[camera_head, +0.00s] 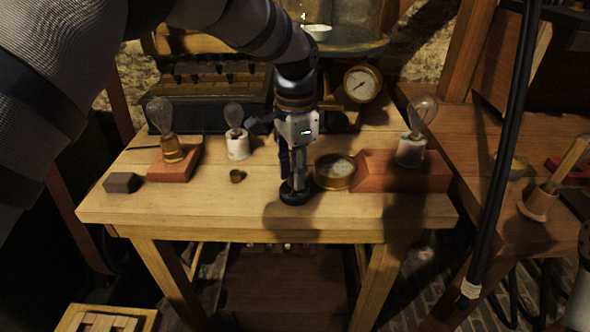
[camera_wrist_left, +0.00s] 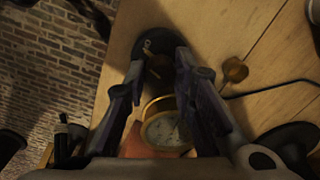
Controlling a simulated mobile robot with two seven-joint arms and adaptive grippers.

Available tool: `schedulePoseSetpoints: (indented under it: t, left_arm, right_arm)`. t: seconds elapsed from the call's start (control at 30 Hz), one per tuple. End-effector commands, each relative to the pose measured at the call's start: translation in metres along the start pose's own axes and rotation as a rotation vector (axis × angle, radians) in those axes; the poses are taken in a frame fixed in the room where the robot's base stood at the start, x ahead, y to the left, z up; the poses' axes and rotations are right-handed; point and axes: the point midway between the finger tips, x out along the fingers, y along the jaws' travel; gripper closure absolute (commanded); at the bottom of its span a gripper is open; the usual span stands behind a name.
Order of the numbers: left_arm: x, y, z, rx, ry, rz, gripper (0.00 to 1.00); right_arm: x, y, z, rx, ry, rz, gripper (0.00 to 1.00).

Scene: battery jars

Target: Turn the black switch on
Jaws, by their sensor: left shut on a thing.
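The black switch (camera_head: 295,195) has a round dark base on the wooden table near its front edge. My left gripper (camera_head: 294,180) points straight down over it and hides most of its upper part. In the left wrist view the switch's round base (camera_wrist_left: 147,42) lies between and beyond the fingertips. The left gripper's fingers (camera_wrist_left: 160,62) are closed on the switch's upper part, which is dark and hard to make out.
A brass gauge (camera_head: 334,171) stands close to the right of the gripper. A small brass knob (camera_head: 237,176) is to the left. Bulbs stand at left (camera_head: 160,117) and right (camera_head: 421,115). A dark battery box (camera_head: 215,95) is behind. The table's front edge is close.

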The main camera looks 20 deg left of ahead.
Motion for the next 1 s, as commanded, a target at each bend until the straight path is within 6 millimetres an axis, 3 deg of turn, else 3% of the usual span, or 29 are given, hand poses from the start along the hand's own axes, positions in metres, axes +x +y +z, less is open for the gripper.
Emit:
schedulePoseSetpoints:
  t: [0.5,1.0]
  left_arm:
    - [0.0010,-0.0003,0.0001,0.346,0.000,0.001,1.00]
    - [0.0010,0.0001,0.0000,0.432,0.000,0.001,1.00]
  right_arm:
    - [0.0016,0.0001,0.0011,0.000,-0.005,0.000,0.63]
    - [0.0020,0.0000,0.0013,0.000,-0.006,0.000,0.63]
